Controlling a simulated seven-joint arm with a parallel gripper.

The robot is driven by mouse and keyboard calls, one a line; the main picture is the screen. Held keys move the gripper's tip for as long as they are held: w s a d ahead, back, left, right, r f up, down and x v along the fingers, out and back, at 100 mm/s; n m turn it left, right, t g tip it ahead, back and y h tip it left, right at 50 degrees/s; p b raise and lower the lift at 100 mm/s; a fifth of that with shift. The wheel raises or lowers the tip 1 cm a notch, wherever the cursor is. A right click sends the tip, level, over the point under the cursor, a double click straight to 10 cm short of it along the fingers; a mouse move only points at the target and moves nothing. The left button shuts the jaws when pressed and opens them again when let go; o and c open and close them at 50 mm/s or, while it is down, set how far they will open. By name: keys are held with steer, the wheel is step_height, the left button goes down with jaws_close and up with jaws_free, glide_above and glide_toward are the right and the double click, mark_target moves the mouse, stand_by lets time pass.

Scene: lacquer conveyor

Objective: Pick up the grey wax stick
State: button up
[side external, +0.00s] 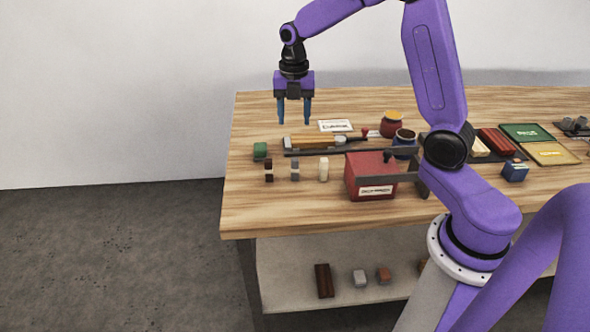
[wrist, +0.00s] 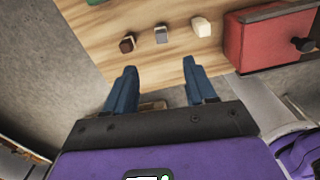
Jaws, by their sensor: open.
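The grey wax stick (side external: 295,170) stands on the wooden table, between a dark brown stick (side external: 269,170) and a cream stick (side external: 323,170). In the wrist view the grey stick (wrist: 161,35) lies beyond the fingertips, roughly in line with the gap between them, with the brown stick (wrist: 127,44) to its left and the cream stick (wrist: 202,27) to its right. My gripper (side external: 294,122) is open and empty, fingers pointing down, raised above the table. The fingers (wrist: 159,67) are apart from all three sticks.
A red box (side external: 370,178) with a dark knob stands right of the cream stick. A green block (side external: 260,151), an orange-yellow tool (side external: 312,142) and a dark bar (side external: 340,152) lie behind the sticks. The table in front of the sticks is clear.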

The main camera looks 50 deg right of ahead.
mark_target(295, 168)
step_height(295, 168, down, 12)
steer(key=shift+f, duration=0.1)
steer(key=shift+s+f, duration=0.15)
steer(key=shift+f, duration=2.45)
jaws_close()
